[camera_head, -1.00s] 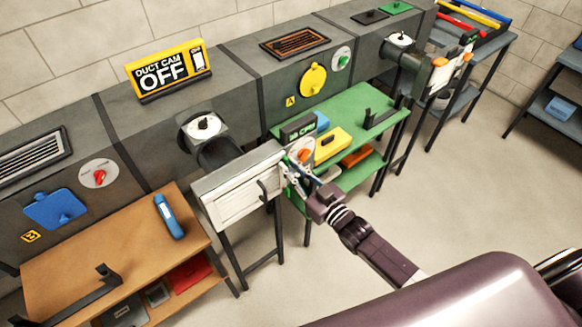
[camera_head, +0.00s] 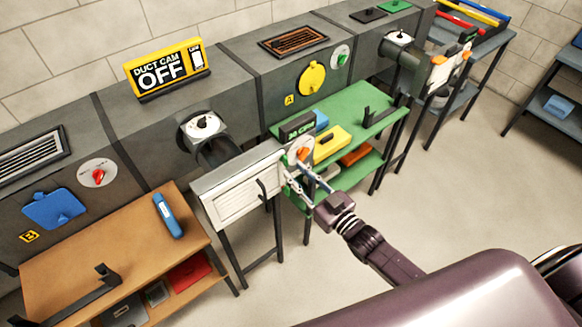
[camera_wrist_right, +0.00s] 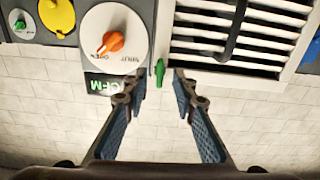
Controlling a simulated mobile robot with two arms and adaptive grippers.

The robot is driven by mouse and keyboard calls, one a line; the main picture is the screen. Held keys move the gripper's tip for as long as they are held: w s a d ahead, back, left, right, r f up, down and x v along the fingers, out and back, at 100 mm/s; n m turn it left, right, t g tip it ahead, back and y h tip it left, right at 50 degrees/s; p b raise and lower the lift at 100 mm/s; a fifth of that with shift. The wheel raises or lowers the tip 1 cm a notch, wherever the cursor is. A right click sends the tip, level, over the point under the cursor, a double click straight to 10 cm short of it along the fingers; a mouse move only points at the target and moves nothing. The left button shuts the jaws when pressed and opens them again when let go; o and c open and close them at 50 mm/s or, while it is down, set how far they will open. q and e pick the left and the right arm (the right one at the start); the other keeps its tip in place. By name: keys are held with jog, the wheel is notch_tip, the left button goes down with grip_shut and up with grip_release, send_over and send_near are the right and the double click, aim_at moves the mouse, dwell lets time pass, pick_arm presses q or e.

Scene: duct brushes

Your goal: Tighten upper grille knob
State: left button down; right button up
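The white louvred grille (camera_head: 238,192) with a black handle stands on a dark frame in the head view. In the right wrist view, which looks upside down, the grille (camera_wrist_right: 275,38) fills the upper right. A small green knob (camera_wrist_right: 160,72), seemingly the upper grille knob, sits at the grille's edge beside the dial panel. My right gripper (camera_wrist_right: 152,82) is open, with its fingertips apart on either side of the green knob in the picture. I see no contact with it. In the head view my right gripper (camera_head: 298,178) is in front of the grille's right edge. My left gripper is out of view.
An orange open/shut knob (camera_wrist_right: 111,42) and a CFM display (camera_wrist_right: 106,84) are close to my right fingers. A green table (camera_head: 365,113) with a yellow box (camera_head: 331,143) stands behind. A wooden table (camera_head: 105,240) is at the left. The floor at the right is clear.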

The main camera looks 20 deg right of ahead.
jog(key=v, duration=0.8)
jog(key=shift+s, duration=0.3)
jog(key=shift+d, duration=0.15)
jog(key=s+d+f+m+g+h+b, duration=0.15)
jog(key=s+f, duration=0.25)
jog(key=f, duration=0.6)
jog(key=s+d+f+g+h, duration=0.2)
jog(key=s+f+g, duration=0.1)
jog(key=f, duration=0.8)
jog(key=s+d+f+m+g+h+b, duration=0.1)
jog(key=s+f+g, duration=0.25)
jog(key=f, duration=0.65)
jog(key=s+f+g+b, duration=0.1)
jog(key=s+f+g, duration=0.1)
jog(key=s+f, duration=0.4)
jog(key=s+a+f+g+h+b, duration=0.1)
jog(key=s+f+g, duration=0.2)
jog(key=s+f, duration=0.4)
jog(key=s+a+f+g+b, duration=0.1)
jog(key=s+f+g, duration=0.2)
jog(key=s, duration=1.2)
notch_tip(320, 180, down, 4)
jog(key=shift+s+a+r+h, duration=0.2)
jog(key=shift+a+r+h, duration=0.05)
jog(key=shift+h, duration=0.1)
